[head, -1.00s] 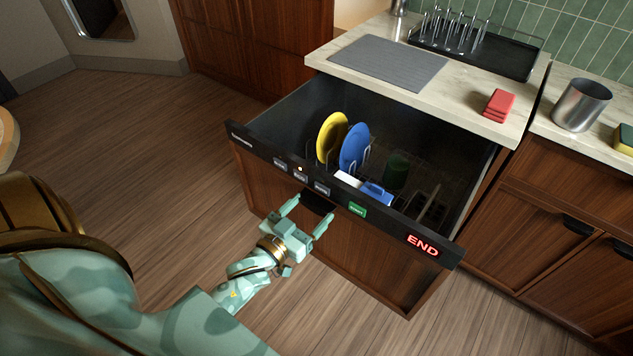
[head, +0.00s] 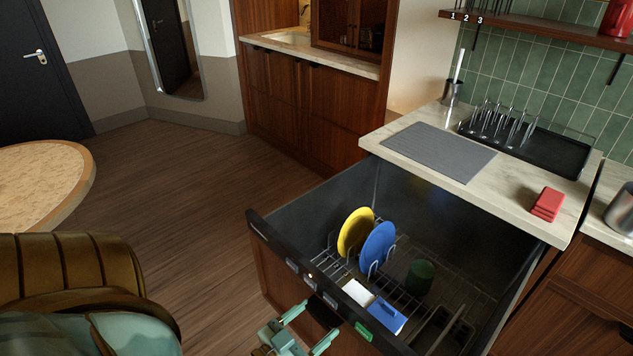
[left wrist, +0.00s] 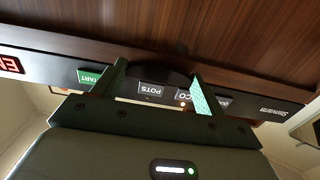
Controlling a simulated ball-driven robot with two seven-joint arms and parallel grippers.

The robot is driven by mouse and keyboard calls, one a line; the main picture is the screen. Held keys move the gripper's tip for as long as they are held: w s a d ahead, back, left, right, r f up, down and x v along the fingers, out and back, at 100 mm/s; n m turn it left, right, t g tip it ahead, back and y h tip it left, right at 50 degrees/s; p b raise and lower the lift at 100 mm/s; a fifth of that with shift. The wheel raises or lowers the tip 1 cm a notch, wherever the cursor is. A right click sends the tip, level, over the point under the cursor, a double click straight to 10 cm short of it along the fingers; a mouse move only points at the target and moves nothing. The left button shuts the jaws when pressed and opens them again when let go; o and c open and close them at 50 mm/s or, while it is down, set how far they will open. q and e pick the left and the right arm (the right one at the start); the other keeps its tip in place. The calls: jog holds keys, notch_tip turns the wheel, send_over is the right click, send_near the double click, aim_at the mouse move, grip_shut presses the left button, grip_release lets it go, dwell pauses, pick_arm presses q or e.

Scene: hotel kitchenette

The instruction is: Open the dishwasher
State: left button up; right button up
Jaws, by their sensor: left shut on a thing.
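The dishwasher is a pull-out drawer with a wood front and a dark control strip (head: 293,268). It stands far out from under the counter, and its inside shows. Its dark handle (head: 322,312) is at the middle of the front, below the strip. My left gripper (head: 316,322) is shut on this handle. In the left wrist view its two fingers (left wrist: 158,80) stand on either side of the handle (left wrist: 150,78), under the wood panel. The lower drawer front is cut off in the head view. My right gripper is not in view.
In the drawer are a yellow plate (head: 356,232), a blue plate (head: 377,247), a green cup (head: 420,277) and a blue-and-white item (head: 387,315). The counter (head: 400,158) above holds a grey mat, a drying rack and red sponges. A round table (head: 45,180) stands left; open floor lies between.

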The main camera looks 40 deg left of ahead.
pick_arm(q)
jog(key=o, duration=1.2)
jog(key=shift+c, duration=0.2)
jog(key=shift+s, duration=0.1)
jog(key=s, duration=1.6)
jog(key=shift+a+p, duration=0.3)
jog(key=shift+p, duration=0.1)
jog(key=shift+f, duration=0.1)
